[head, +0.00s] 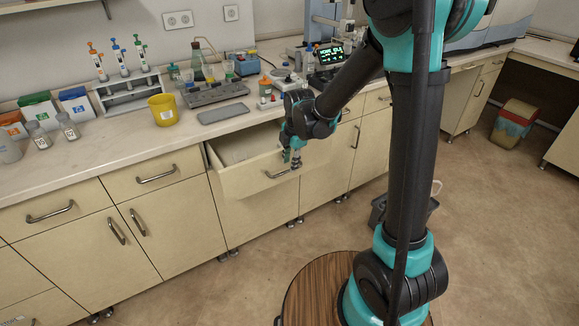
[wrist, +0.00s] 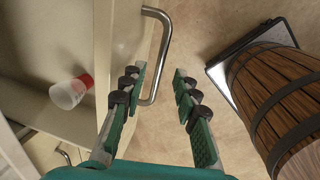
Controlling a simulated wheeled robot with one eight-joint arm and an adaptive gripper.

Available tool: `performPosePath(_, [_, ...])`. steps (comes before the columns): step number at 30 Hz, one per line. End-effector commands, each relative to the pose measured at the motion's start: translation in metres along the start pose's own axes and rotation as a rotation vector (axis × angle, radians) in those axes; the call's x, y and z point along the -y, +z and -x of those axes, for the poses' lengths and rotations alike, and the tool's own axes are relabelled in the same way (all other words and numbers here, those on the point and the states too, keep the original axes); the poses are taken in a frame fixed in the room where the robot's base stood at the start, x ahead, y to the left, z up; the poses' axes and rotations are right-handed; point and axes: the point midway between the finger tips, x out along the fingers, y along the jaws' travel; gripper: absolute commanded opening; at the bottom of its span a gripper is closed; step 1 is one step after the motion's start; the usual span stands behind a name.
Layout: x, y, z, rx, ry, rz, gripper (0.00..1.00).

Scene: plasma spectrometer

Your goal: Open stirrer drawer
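The drawer (head: 240,180) below the counter is pulled out, with part of its inside showing in the head view. Its front also shows in the wrist view (wrist: 103,60). Its metal bar handle (head: 277,175) shows in the wrist view too (wrist: 165,50). My gripper (head: 291,160) is at the drawer front by the handle. In the wrist view its fingers (wrist: 160,72) are apart, with the handle bar between their tips in the picture; I cannot tell contact.
The counter above holds a yellow beaker (head: 163,110), a pipette rack (head: 130,92), a grey tray (head: 223,113) and several bottles. Closed drawers and cabinet doors (head: 165,230) flank the open drawer. A dark bin (head: 378,212) stands on the floor at right.

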Motion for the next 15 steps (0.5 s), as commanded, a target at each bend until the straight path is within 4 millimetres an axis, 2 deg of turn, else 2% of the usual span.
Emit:
performPosePath(6, [0.0,0.0,-0.021,0.0,0.0,0.0,0.3])
performPosePath(15, [0.0,0.0,-0.026,0.0,0.0,0.0,0.3])
